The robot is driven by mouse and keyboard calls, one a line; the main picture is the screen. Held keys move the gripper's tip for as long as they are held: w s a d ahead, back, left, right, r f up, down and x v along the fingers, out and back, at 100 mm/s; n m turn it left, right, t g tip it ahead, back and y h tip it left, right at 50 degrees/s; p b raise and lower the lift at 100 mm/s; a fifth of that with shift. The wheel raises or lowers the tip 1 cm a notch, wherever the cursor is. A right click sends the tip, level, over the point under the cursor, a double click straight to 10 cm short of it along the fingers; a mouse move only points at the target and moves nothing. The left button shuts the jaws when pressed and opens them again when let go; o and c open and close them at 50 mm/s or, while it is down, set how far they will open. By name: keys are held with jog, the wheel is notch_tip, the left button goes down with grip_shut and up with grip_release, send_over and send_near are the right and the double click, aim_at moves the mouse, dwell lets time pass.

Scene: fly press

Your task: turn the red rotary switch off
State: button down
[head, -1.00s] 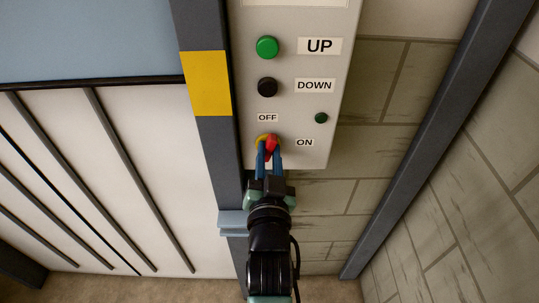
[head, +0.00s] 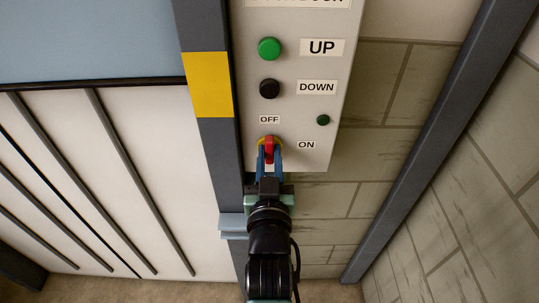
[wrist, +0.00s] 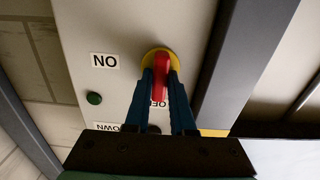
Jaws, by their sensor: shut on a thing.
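The red rotary switch (head: 269,148) sits on a yellow round base low on the light grey control panel (head: 335,20). Its red handle stands upright in the head view, in line with the OFF label (head: 269,119) above it. The ON label (head: 306,144) is to its right. In the wrist view the red handle (wrist: 161,72) lies between the blue fingers. My gripper (head: 269,156) is shut on the handle, a finger on each side. The fingers hide part of the yellow base.
Above the switch are a black DOWN button (head: 269,88) and a green UP button (head: 269,48). A small green lamp (head: 323,120) is to the upper right. A dark post (head: 216,150) runs along the panel's left side. A block wall (head: 385,110) is to the right.

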jog(key=c, duration=0.8)
grip_release()
jog(key=shift+o, duration=0.2)
jog(key=s+b, duration=0.2)
jog(key=s, duration=1.1)
notch_tip(320, 180, up, 30)
jog(key=w+t, duration=0.2)
jog(key=t, duration=0.5)
jog(key=s+r+t, duration=0.2)
jog(key=s+r, duration=0.3)
jog(key=r, duration=0.6)
jog(key=shift+r, duration=0.2)
